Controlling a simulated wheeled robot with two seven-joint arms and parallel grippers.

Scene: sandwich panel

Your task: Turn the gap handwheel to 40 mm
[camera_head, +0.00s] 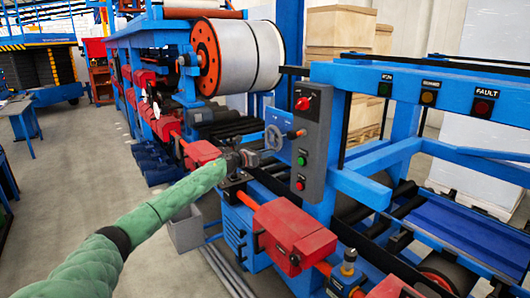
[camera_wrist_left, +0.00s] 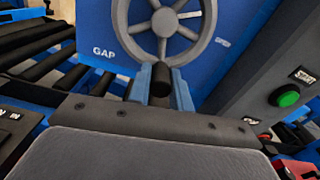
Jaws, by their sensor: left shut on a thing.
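The gap handwheel is a grey spoked wheel (camera_head: 274,138) on a blue panel, seen in the head view just beyond my left gripper (camera_head: 252,158). In the left wrist view the wheel (camera_wrist_left: 164,55) fills the top middle, its upper part cut off by the frame. My left gripper (camera_wrist_left: 162,84) has its blue fingers closed around a dark round knob (camera_wrist_left: 159,82) at the wheel's lower rim. No gap reading is legible. My right gripper is not in view.
A grey control box (camera_head: 312,140) with a red knob and green and red buttons stands right of the wheel. Black rollers (camera_wrist_left: 42,62) lie to the left. A red housing (camera_head: 292,234) is below, near my arm. Open floor (camera_head: 70,160) lies left of the machine.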

